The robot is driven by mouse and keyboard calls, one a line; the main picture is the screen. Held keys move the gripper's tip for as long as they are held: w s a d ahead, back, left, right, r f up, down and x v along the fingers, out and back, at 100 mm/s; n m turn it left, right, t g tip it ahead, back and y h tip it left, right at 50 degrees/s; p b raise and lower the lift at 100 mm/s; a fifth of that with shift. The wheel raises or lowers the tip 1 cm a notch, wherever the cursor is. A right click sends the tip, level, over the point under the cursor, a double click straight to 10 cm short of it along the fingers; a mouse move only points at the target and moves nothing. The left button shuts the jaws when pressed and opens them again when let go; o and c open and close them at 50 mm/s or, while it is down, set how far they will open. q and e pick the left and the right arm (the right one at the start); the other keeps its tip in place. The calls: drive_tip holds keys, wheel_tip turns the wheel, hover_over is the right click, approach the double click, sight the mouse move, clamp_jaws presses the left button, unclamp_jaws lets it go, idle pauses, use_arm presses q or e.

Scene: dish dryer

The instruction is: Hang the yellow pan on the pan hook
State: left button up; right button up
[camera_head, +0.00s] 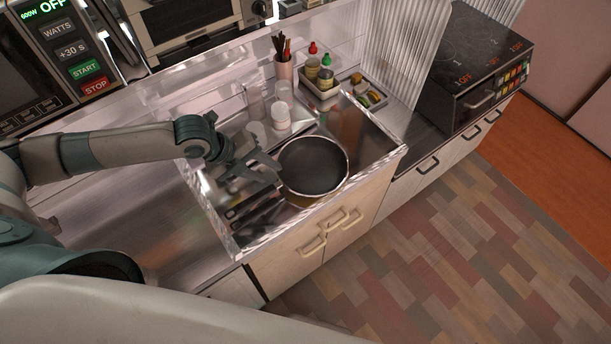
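A round pan (312,168) with a dark inside and a pale rim is at the front of the shiny metal basin in the counter. No yellow shows on it from here, and I see no handle clearly. My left gripper (268,172) is just left of the pan, with its fingers close to the rim. I cannot tell whether they touch the pan or are shut on a handle. I cannot make out a pan hook. My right gripper is not in view.
Dark slotted pieces (252,207) lie in the basin below my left gripper. White and clear cups (280,117), a utensil holder (284,72) and a bottle tray (322,87) stand behind. A black-topped stove (478,62) is at right; a microwave (60,55) is at left.

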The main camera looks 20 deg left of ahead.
sight(280, 175)
use_arm(q)
drive_tip(key=shift+d+f, duration=0.15)
drive_tip(key=shift+f, duration=0.1)
drive_tip(key=b+x, duration=0.3)
drive_tip(key=shift+w+f+b, duration=0.2)
drive_tip(key=shift+w+b, duration=0.05)
drive_tip(key=shift+b, duration=0.1)
drive_tip(key=shift+b+x, duration=0.7)
drive_tip(key=shift+x, duration=0.1)
drive_tip(key=shift+w+r, duration=0.1)
clamp_jaws()
